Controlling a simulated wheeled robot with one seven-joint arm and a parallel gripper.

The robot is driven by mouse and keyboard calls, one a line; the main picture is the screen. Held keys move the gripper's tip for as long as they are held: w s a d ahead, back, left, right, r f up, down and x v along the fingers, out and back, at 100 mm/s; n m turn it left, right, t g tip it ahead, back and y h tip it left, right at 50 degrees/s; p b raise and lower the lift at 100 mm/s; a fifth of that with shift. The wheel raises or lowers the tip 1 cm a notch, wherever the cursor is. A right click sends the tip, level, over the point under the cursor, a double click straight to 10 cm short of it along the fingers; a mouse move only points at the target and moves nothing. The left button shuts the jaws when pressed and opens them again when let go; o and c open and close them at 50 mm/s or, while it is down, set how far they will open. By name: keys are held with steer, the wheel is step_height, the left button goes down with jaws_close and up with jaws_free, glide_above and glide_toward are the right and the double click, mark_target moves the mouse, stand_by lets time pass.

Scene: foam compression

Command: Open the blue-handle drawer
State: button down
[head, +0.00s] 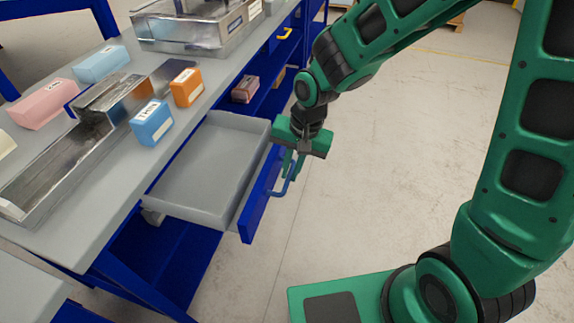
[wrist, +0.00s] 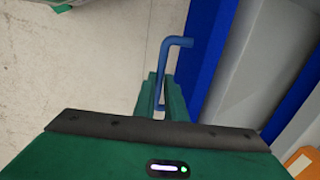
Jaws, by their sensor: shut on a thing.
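The blue-handle drawer (head: 205,170) is a grey tray with a blue front panel, pulled well out from under the grey workbench. It is empty. Its blue bar handle (head: 284,185) sticks out from the front. My gripper (head: 291,165) is at the drawer front, its fingers shut on the blue handle. In the wrist view the handle (wrist: 175,45) runs down between my green fingers (wrist: 161,97), which hide part of it. The drawer's blue front (wrist: 208,50) is just right of the fingers there.
On the workbench (head: 100,218) are a metal trough (head: 60,170), a blue box (head: 151,123), an orange box (head: 187,88), a pink box (head: 43,104) and a large metal tray (head: 200,30). A yellow handle (head: 285,34) shows farther along. The floor (head: 400,140) to the right is mostly clear.

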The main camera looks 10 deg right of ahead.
steer(key=shift+w+d, duration=0.15)
steer(key=shift+w, duration=0.1)
steer(key=c, duration=1.8)
jaws_free()
steer(key=shift+r, duration=0.1)
steer(key=r, duration=0.3)
steer(key=d+r, duration=0.1)
steer(key=r, duration=0.6)
steer(key=shift+s+d+r, duration=0.2)
steer(key=shift+s+d, duration=0.2)
